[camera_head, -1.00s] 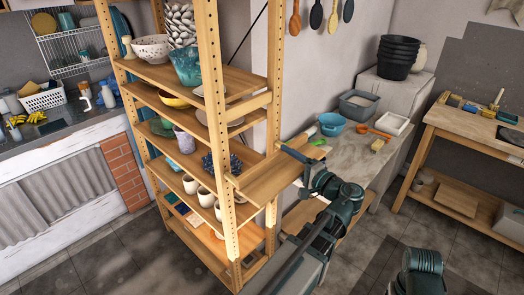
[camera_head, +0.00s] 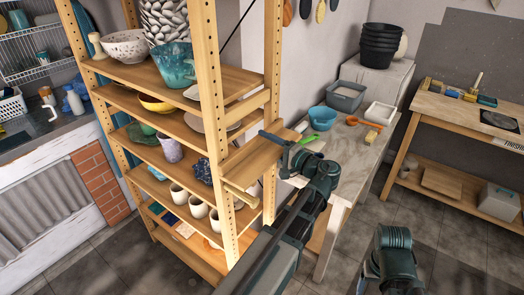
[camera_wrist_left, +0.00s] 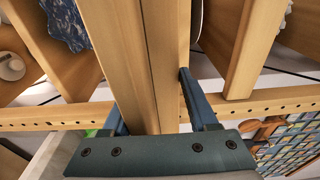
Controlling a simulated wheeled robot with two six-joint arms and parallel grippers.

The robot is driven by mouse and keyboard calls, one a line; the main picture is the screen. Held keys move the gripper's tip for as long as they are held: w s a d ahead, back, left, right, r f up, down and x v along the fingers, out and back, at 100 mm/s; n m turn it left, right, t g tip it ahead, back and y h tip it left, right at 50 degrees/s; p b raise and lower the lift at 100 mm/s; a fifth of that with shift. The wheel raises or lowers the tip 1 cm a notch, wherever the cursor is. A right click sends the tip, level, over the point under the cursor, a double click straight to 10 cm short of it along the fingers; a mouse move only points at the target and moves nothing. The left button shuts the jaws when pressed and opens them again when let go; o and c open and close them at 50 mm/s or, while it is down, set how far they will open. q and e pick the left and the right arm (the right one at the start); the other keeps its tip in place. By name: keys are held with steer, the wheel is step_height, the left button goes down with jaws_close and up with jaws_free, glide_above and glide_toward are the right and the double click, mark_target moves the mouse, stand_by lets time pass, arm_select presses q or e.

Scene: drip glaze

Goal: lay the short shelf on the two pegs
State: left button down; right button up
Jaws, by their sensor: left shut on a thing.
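My left gripper (camera_head: 284,142) is shut on the short shelf (camera_head: 252,160), a flat light-wood board. It holds the board at its outer end, beside the right side of the tall wooden rack. The board's other end is against or very near the front post. A pale wooden peg (camera_head: 241,196) sticks out from that post, just below the board; I cannot tell whether they touch. I cannot make out the second peg, perhaps hidden by the board or gripper. In the left wrist view the board (camera_wrist_left: 165,65) runs between the fingers. My right gripper is out of view.
The rack (camera_head: 205,110) holds bowls, cups and a vase on several shelves. A worktable (camera_head: 350,150) behind my left arm bears a blue bowl (camera_head: 322,117), a grey tub (camera_head: 346,96) and a white tray (camera_head: 380,113). Another wooden table stands at right.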

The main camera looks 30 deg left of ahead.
mark_target(268, 151)
arm_select(q)
steer(key=f, duration=0.1)
steer(key=f+b, duration=0.2)
steer(key=shift+d, duration=0.25)
steer(key=shift+f, duration=0.2)
steer(key=shift+a, duration=0.2)
steer(key=shift+d+r, duration=0.15)
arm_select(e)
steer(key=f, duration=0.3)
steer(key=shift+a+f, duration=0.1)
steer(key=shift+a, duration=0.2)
arm_select(q)
steer(key=shift+f+b, duration=0.3)
steer(key=shift+c, duration=0.9)
jaws_free()
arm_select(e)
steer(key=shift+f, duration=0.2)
arm_select(q)
steer(key=shift+d+r+p, duration=0.1)
steer(key=shift+r+p, duration=0.25)
steer(key=s+d, duration=0.2)
steer(key=d, duration=0.9)
steer(key=shift+s+d, duration=0.15)
steer(key=shift+d, duration=0.1)
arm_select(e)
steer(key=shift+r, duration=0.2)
